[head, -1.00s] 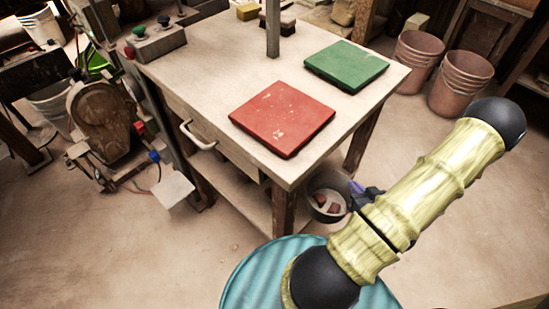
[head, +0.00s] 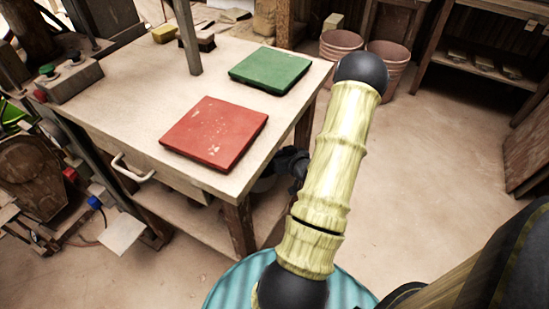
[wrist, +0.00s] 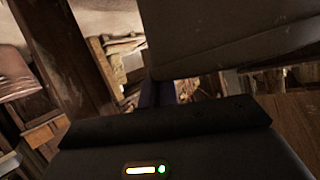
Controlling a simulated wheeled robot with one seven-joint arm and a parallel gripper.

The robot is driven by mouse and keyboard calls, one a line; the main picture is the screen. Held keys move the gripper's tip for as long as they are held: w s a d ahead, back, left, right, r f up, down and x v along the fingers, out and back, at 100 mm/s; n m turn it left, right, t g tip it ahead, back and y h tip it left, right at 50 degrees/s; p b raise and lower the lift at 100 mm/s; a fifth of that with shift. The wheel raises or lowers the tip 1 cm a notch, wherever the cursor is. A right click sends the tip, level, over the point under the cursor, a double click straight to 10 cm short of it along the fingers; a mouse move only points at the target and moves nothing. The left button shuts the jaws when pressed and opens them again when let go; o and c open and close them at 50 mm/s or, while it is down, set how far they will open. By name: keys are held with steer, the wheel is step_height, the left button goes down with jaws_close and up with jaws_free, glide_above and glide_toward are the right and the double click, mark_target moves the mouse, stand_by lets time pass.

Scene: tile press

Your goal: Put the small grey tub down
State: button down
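The small grey tub (head: 264,184) shows only in part in the head view, beside the right side of the table, behind my arm and below the tabletop edge. In the wrist view its wall (wrist: 225,40) fills the upper right, close in front of my gripper. My gripper (head: 291,164) is at the tub's right side, and its fingers also show in the wrist view (wrist: 160,93), running up to the tub's wall. They look shut on the rim, though the tips are hidden. Whether the tub's bottom touches anything is hidden.
The wooden table (head: 130,100) carries a red tile (head: 214,132), a green tile (head: 270,70) and a post (head: 189,40). Terracotta buckets (head: 340,45) stand behind. A teal round surface (head: 235,285) is at the bottom. Floor at the right (head: 440,150) is clear.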

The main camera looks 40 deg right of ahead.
steer(key=shift+w, duration=0.15)
steer(key=shift+w+d, duration=0.1)
steer(key=shift+w, duration=0.35)
steer(key=shift+w+f+b, duration=0.15)
steer(key=shift+f+b, duration=0.35)
steer(key=shift+f, duration=0.4)
steer(key=shift+w+f+b, duration=0.1)
steer(key=shift+f+b, duration=0.35)
steer(key=shift+f, duration=0.4)
steer(key=c, duration=1.6)
jaws_free()
steer(key=shift+d, duration=0.1)
